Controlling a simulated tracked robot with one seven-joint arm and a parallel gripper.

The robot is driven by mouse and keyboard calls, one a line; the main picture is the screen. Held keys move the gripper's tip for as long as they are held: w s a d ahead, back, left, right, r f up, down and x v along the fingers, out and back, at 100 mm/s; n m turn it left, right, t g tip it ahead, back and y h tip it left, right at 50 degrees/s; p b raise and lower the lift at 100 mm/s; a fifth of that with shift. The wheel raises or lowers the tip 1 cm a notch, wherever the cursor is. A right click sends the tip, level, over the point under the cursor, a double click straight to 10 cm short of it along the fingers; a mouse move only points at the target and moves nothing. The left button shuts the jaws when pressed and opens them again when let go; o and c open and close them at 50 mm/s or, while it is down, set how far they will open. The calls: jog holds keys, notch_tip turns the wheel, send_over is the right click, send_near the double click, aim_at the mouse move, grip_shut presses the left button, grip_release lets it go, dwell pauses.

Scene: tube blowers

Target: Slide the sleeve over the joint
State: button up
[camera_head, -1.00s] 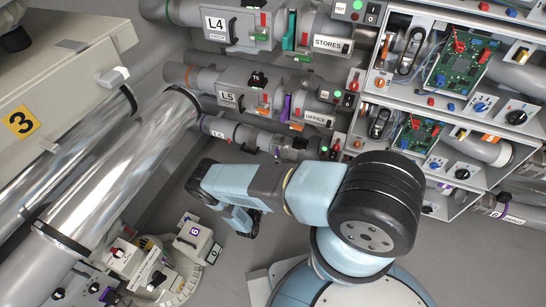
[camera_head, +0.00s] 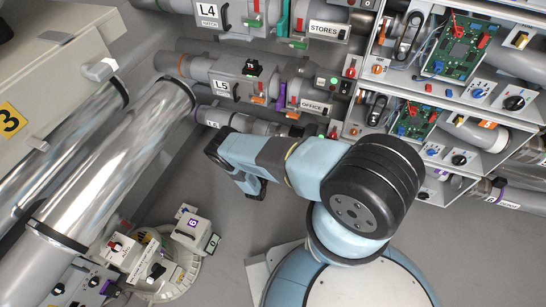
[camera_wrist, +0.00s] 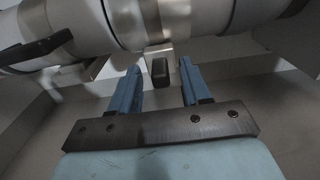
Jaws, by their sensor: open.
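In the wrist view my gripper (camera_wrist: 160,66) is open, its two blue fingers pointing at a grey tube (camera_wrist: 75,28). A small dark block (camera_wrist: 160,70) shows between the fingertips, below a paler band (camera_wrist: 140,22) around the tube. The fingers look apart from the block; I cannot tell if the band is the sleeve. In the head view, lines labelled L4 (camera_head: 208,11), L5 (camera_head: 222,86) and L6 (camera_head: 213,124) run along the wall. My arm's far end overlaps the L6 line, and the fingertips and the joint cannot be made out there.
Shiny large pipes (camera_head: 105,150) run along the left beside a beige cabinet (camera_head: 60,60). A round unit with small boxes (camera_head: 160,262) is on the floor at lower left. Open panels with green circuit boards (camera_head: 455,48) are at right. Grey floor (camera_head: 210,190) is clear between.

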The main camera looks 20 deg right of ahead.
jog(key=shift+x, duration=0.8)
grip_shut()
